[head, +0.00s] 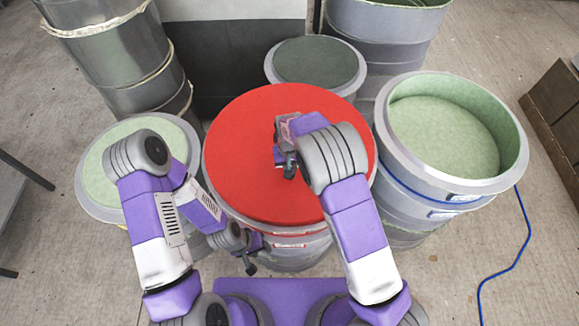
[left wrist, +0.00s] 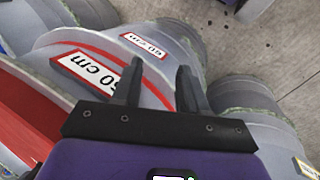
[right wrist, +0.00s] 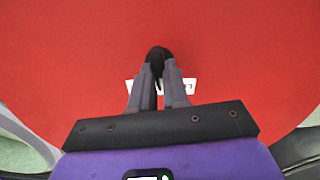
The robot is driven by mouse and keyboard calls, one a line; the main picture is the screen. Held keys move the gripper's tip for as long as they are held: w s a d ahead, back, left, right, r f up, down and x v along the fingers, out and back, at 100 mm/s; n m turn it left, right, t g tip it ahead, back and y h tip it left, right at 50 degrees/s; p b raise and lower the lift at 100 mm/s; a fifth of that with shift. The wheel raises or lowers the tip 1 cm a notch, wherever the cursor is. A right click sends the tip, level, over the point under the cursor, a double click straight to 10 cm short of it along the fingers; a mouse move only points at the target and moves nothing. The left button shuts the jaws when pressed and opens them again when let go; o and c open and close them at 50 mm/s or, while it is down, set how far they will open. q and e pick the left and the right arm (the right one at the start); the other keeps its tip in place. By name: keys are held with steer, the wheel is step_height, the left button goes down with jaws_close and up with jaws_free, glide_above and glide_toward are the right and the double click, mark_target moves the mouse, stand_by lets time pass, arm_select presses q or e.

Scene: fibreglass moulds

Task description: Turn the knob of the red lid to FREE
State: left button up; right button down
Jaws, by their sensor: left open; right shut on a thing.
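The red lid (head: 250,130) lies flat on the middle mould and fills most of the right wrist view (right wrist: 60,60). My right gripper (head: 287,168) is over the middle of the lid, shut on the black knob (right wrist: 157,54). A white label (right wrist: 187,86) shows partly behind the fingers in the right wrist view; its words are hidden, so I cannot read the knob's setting. My left gripper (head: 250,255) is open and empty, low in front of the middle mould. In the left wrist view its fingers (left wrist: 160,85) stand apart, with a "60 cm" label (left wrist: 90,70) beyond them.
A mould with a pale green inside (head: 445,135) stands at the right, another green-topped one (head: 105,165) at the left. A dark-topped mould (head: 315,60) and grey drums (head: 115,50) stand behind. A blue cable (head: 522,235) lies on the floor at the right.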

steer(key=m, duration=0.4)
steer(key=shift+r+m, duration=0.1)
steer(key=shift+m, duration=0.3)
steer(key=shift+m+p, duration=0.5)
steer(key=shift+m, duration=2)
steer(key=c, duration=1.1)
jaws_free()
step_height(320, 180, up, 8)
steer(key=shift+f, duration=0.25)
